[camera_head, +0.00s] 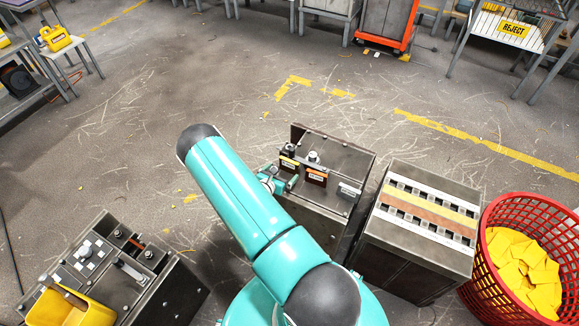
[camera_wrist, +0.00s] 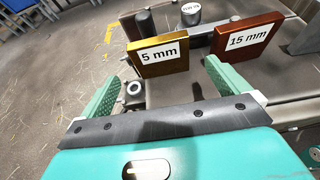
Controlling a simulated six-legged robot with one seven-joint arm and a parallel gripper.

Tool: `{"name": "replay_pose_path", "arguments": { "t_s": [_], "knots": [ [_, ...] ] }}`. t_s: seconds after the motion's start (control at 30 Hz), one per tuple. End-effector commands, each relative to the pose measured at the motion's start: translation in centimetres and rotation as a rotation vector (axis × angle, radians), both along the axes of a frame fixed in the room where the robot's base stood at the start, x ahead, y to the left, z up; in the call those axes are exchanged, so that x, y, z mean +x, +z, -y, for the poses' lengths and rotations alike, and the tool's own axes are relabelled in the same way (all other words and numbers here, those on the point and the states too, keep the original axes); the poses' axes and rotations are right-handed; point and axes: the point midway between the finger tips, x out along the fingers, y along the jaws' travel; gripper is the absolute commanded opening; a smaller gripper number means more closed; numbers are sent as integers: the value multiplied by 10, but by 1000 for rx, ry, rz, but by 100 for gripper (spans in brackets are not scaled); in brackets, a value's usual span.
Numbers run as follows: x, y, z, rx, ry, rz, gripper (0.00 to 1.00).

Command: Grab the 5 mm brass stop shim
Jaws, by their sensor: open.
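The 5 mm brass stop shim (camera_wrist: 158,58) is a gold-coloured block with a white "5 mm" label. It stands upright in the wrist view, just ahead of my gripper. My gripper (camera_wrist: 160,88) is open and empty, with green fingers to the left and right of the shim's near side. In the head view my gripper (camera_head: 279,182) is at the bench fixture, partly hidden by my teal arm. The small shim (camera_head: 289,163) shows there, left of an orange-brown one.
A copper-coloured 15 mm shim (camera_wrist: 246,40) stands close to the right. The metal fixture (camera_head: 335,155) carries knobs and posts. A slotted box (camera_head: 418,270) and a red basket (camera_head: 490,245) with yellow pieces stand to the right.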

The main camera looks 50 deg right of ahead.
Motion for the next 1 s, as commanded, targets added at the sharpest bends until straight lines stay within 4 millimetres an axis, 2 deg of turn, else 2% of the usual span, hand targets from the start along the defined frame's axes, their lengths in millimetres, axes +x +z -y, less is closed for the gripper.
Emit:
{"name": "replay_pose_path", "arguments": {
  "t_s": [0.1,0.33,0.6,0.87,0.9,1.0],
  "knots": [
    [4,-8,17,0,-3,2,100],
    [9,-14,33,0,-3,1,100],
    [18,-29,67,1,-3,2,100],
    [20,-30,71,0,-1,1,100],
    [19,-30,71,0,-1,1,98],
    [20,-30,71,0,-2,1,78]
  ]
}}
